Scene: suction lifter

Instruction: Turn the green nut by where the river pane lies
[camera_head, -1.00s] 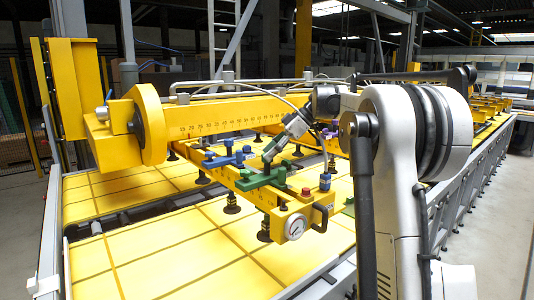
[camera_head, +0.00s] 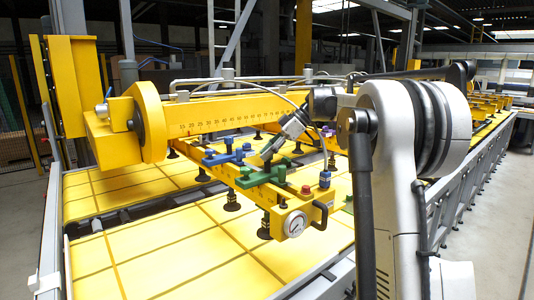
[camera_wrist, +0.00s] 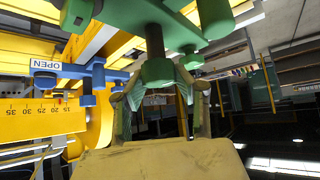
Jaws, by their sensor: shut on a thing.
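The green valve fitting (camera_head: 264,177) is mounted on the yellow lifter beam, with its green nut among the green parts. My gripper (camera_head: 266,160) reaches down to it from the upper right. In the wrist view my gripper (camera_wrist: 160,95) has its fingers closed around the lower end of the green nut (camera_wrist: 157,72). The nut is partly hidden by the fingers. A blue fitting (camera_head: 226,156) sits further along the beam, and it shows in the wrist view beside an OPEN label (camera_wrist: 46,66). I cannot tell which pane is the river pane.
The yellow beam carries a numbered scale (camera_head: 225,122). Suction cups (camera_head: 231,204) hang below. The gridded yellow bed (camera_head: 170,245) is clear in front.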

